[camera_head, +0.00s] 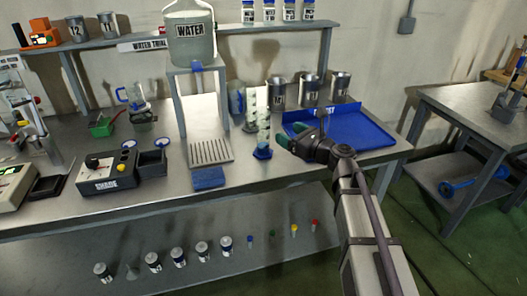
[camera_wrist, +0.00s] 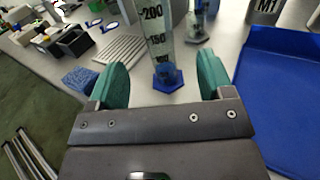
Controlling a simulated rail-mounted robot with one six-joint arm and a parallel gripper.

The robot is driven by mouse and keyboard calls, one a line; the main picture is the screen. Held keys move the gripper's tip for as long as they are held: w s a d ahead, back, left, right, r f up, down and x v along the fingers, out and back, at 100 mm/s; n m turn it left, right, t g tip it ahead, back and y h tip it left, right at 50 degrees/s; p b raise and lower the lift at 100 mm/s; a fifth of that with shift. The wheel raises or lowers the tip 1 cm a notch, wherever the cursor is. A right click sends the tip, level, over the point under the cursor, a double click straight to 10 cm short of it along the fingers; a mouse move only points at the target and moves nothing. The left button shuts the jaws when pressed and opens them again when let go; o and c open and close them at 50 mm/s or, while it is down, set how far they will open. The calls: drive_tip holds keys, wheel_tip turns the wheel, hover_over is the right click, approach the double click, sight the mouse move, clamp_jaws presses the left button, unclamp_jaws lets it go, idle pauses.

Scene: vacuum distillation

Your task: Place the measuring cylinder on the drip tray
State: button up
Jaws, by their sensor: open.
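The measuring cylinder (camera_head: 263,135) stands upright on the bench, clear with a blue hexagonal foot. In the wrist view the cylinder (camera_wrist: 158,42) shows printed graduations, and its foot lies between and beyond my fingertips. My gripper (camera_head: 288,146) is open and empty, just right of the cylinder in the head view. Its green fingers also show in the wrist view (camera_wrist: 162,80), spread on either side of the cylinder's line. The drip tray (camera_head: 210,152) is a slotted metal plate below the water tank, left of the cylinder; it also shows in the wrist view (camera_wrist: 120,49).
A blue sponge (camera_head: 208,178) lies in front of the drip tray. The water tank (camera_head: 191,40) stands on a raised stand (camera_head: 181,100) behind it. More glassware (camera_head: 249,105) stands behind the cylinder. A large blue tray (camera_head: 355,128) is at the right.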

sight(269, 125)
drive_tip(key=x, duration=0.5)
drive_tip(key=shift+w+a+f, duration=0.1)
drive_tip(key=shift+w+a, duration=0.05)
drive_tip(key=shift+a, duration=0.05)
drive_tip(key=x, duration=0.5)
drive_tip(key=shift+a+f, duration=0.1)
drive_tip(key=shift+a, duration=0.2)
clamp_jaws()
idle(0.3)
